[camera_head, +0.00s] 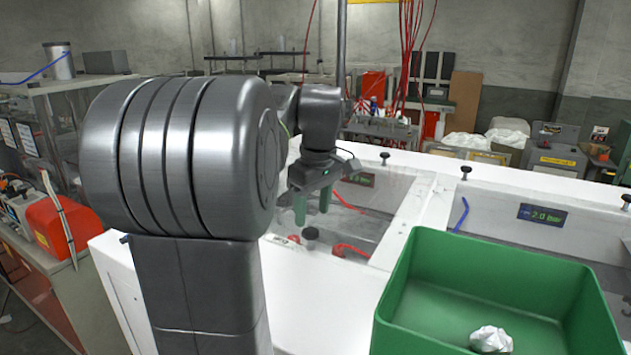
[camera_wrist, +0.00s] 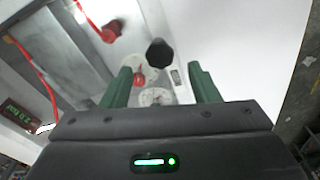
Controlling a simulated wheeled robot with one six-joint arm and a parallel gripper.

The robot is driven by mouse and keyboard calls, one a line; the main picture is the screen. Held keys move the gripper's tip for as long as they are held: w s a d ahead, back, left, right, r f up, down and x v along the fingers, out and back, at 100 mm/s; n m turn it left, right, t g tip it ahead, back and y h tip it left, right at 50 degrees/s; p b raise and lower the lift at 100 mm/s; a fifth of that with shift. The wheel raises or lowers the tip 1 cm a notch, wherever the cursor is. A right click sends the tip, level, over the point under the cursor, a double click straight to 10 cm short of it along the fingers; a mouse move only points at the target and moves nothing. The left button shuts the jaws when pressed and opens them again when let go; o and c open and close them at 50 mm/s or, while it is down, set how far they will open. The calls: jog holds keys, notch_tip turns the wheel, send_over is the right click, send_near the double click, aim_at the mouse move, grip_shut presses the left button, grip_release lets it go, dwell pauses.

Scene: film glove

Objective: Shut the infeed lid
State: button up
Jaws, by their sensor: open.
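My gripper (camera_head: 312,205) hangs with its two green fingers pointing down over the front left of a white machine (camera_head: 480,185). In the wrist view my gripper (camera_wrist: 162,80) has its fingers apart with nothing held between them. A black knob (camera_head: 310,233) stands just below and beside the fingertips in the head view. It also shows in the wrist view (camera_wrist: 160,53), beyond the gap between the fingers, apart from both.
A green bin (camera_head: 400,275) with a crumpled white piece (camera_head: 491,340) stands at the front right. More black knobs (camera_head: 385,156) (camera_head: 465,172) rise from the machine top. A red box (camera_head: 62,225) is on the left bench. My arm hides part of the machine.

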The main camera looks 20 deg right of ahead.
aim_at(311, 230)
notch_tip(311, 230, up, 8)
jog(key=shift+s+d+r, duration=0.15)
jog(key=shift+s+d, duration=0.05)
jog(key=shift+s, duration=0.2)
dwell(0.3)
jog(key=f, duration=0.4)
jog(key=w+f, duration=0.1)
jog(key=f, duration=0.4)
jog(key=f+p, duration=0.1)
jog(key=f, duration=0.3)
jog(key=shift+w+a+f, duration=0.2)
jog(key=shift+a+f, duration=0.05)
jog(key=shift+a, duration=0.1)
jog(key=shift+w+a+r+p, duration=0.1)
jog(key=shift+r+p, duration=0.35)
jog(key=shift+r, duration=0.5)
jog(key=shift+f, duration=0.15)
